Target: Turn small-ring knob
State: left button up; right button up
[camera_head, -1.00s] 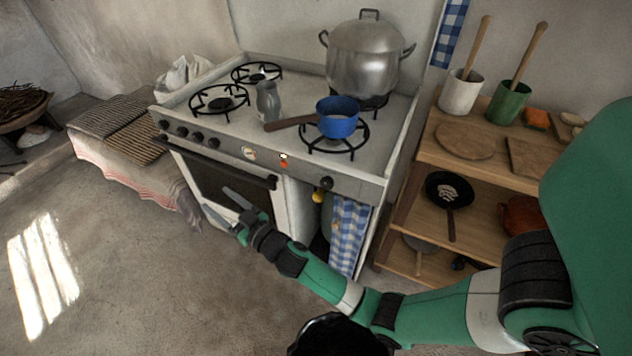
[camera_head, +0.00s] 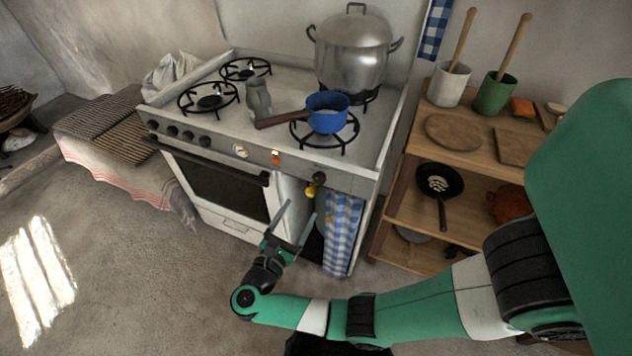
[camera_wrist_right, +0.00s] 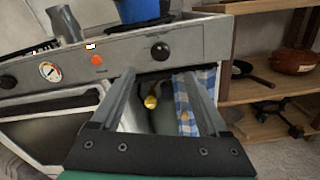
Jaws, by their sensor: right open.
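The white stove (camera_head: 210,140) has several black knobs (camera_head: 172,131) at the left of its front panel and a single black knob (camera_head: 319,178) at the right. The single knob also shows in the right wrist view (camera_wrist_right: 160,51), above and beyond my fingertips. I cannot tell which knob serves the small ring. My right gripper (camera_head: 296,211) is open and empty, below and in front of the single knob, pointing up toward the panel. It shows in the right wrist view (camera_wrist_right: 158,78) with its two fingers apart. My left gripper is not in view.
A blue pan (camera_head: 327,112) and a large metal pot (camera_head: 352,55) stand on the burners. A yellow-tipped valve (camera_head: 311,190) and a checked cloth (camera_head: 342,235) are below the single knob. A wooden shelf (camera_head: 400,220) stands to the right. The floor at left is clear.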

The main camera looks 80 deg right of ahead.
aim_at(318, 180)
jog(key=b+x, duration=0.1)
jog(key=x, duration=1)
jog(key=shift+s+d, duration=0.15)
jog(key=shift+d, duration=0.25)
jog(key=shift+c, duration=0.2)
grip_shut()
